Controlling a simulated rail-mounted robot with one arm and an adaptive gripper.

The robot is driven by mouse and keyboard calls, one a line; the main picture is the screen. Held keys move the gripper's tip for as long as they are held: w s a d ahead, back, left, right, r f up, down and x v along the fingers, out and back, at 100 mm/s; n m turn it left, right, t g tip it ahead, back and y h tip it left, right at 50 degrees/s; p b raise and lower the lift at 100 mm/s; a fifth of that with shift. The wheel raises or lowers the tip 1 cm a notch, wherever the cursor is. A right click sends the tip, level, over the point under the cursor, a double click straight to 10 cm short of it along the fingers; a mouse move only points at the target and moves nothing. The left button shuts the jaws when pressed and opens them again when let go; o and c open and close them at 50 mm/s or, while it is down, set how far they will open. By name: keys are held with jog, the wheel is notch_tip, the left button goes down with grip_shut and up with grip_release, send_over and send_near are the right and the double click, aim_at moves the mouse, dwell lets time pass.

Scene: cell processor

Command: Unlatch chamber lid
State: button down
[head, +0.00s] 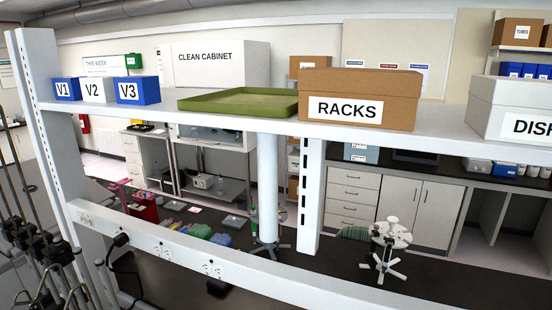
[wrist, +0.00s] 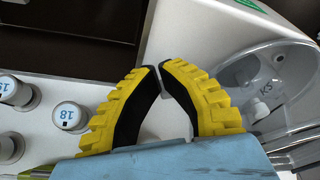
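In the wrist view my gripper (wrist: 158,68) has two curved yellow-and-black fingers whose tips almost meet, with a narrow gap between them. They are over the white surface of a machine (wrist: 195,25). A small grey part (wrist: 165,98) shows between the fingers; I cannot tell if it is a latch or if the fingers touch it. No lid can be made out for certain. The head view does not show my gripper or the chamber.
White round caps, one marked 18 (wrist: 70,116), stand close to the left finger. In the head view a shelf holds a RACKS box (head: 360,98), a green tray (head: 240,102) and blue and white bins (head: 137,90). A stool (head: 388,240) stands on the floor beyond.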

notch_tip(320, 180, up, 6)
jog(key=p, duration=0.5)
jog(key=shift+p, duration=0.35)
jog(key=c, duration=1.8)
grip_release()
jog(key=shift+w, duration=0.1)
grip_shut()
